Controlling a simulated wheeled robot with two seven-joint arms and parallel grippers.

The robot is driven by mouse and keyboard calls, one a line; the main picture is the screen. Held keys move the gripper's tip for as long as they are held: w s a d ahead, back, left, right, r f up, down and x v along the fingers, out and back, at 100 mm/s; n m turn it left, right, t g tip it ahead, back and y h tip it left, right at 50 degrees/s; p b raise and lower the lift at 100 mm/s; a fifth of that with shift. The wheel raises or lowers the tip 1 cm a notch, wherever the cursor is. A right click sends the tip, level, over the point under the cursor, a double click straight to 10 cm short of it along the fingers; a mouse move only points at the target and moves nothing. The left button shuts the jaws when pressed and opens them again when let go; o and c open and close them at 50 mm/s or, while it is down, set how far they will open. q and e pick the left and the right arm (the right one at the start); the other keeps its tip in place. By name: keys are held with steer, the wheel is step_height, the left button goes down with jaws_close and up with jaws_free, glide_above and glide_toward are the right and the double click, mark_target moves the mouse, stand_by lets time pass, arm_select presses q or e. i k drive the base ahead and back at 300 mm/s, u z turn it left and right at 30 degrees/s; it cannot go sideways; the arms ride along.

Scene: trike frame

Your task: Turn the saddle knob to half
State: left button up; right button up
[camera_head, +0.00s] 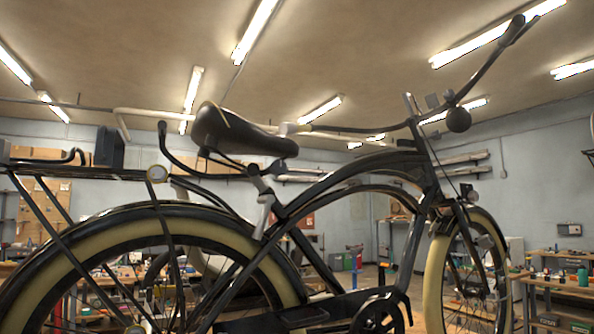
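A black bicycle-style trike frame fills the view from the side. Its dark saddle (235,135) sits on top, left of the middle, with its nose toward the right. Under the saddle, a grey clamp (257,170) joins it to the seat post. A light grey lever-like piece (265,205) hangs below the clamp, by the top of the frame tube. I cannot tell which of these parts is the saddle knob, or how far it is turned. Neither of my grippers is in view.
The rear wheel (165,226) with its rack (85,174) is at left. The front wheel (432,275) and raised handlebar (480,72) are at right. Workbenches (560,285) with tools stand behind. The space above the saddle looks clear.

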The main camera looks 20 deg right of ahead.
mark_target(278, 168)
steer(key=z, duration=0.95)
steer(key=i, duration=0.65)
steer(key=u, duration=1)
